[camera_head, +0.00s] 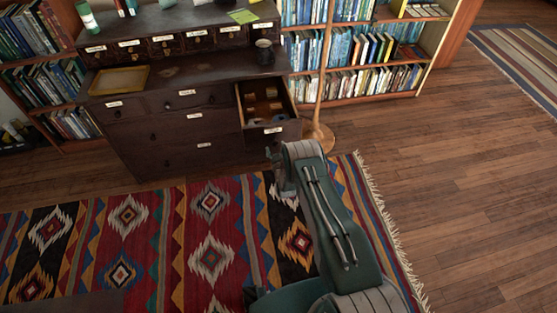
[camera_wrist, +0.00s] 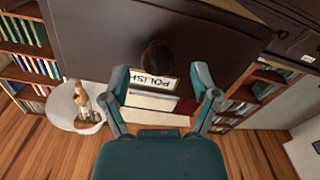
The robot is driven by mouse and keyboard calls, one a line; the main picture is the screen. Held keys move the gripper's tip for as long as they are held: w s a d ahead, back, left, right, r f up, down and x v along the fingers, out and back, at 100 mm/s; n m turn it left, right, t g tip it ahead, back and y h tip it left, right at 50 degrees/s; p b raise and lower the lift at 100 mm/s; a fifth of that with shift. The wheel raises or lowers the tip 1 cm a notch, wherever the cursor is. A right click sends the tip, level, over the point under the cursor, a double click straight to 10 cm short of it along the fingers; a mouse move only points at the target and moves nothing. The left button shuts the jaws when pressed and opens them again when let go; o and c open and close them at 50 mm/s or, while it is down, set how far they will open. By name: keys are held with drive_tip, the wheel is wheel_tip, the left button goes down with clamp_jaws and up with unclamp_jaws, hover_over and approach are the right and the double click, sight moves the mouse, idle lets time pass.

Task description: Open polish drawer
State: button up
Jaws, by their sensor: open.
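The polish drawer (camera_head: 268,108) is at the right end of the dark wooden cabinet in the head view. It is pulled out, and a few small items lie inside. In the wrist view its POLISH label (camera_wrist: 152,79) appears upside down, with a round dark knob (camera_wrist: 157,53) just above it in the picture. My gripper (camera_wrist: 161,84) is open, its two teal fingers on either side of the label. Whether they touch the drawer or knob I cannot tell. In the head view my gripper (camera_head: 275,157) is low in front of this drawer, mostly hidden by my arm.
The cabinet (camera_head: 160,140) has other shut, labelled drawers. A yellowish tray (camera_head: 119,81) and a dark mug (camera_head: 264,52) stand on it. A wooden stand (camera_head: 319,137) is close on the right. A patterned rug (camera_head: 150,245) lies in front; bare floor is free at right.

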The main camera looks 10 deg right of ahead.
drive_tip(key=s, duration=1)
drive_tip(key=w+r+g, duration=0.2)
drive_tip(key=w+r, duration=0.4)
drive_tip(key=r, duration=0.4)
drive_tip(key=s+r+m+g, duration=0.1)
drive_tip(key=s+r+g, duration=0.1)
drive_tip(key=r, duration=1)
drive_tip(key=s+r+m+g, duration=0.1)
drive_tip(key=r+g, duration=0.1)
drive_tip(key=r, duration=1.1)
drive_tip(key=s+r+g, duration=0.2)
drive_tip(key=s+r, duration=0.6)
drive_tip(key=s, duration=0.1)
drive_tip(key=s+r+g, duration=0.2)
drive_tip(key=s+r, duration=0.1)
drive_tip(key=s, duration=1.2)
drive_tip(key=s+r+m+g, duration=0.1)
drive_tip(key=s+r+g, duration=0.1)
drive_tip(key=s, duration=1.2)
drive_tip(key=shift+s+r+m, duration=0.3)
drive_tip(key=shift+s+r, duration=0.05)
drive_tip(key=shift+r, duration=0.1)
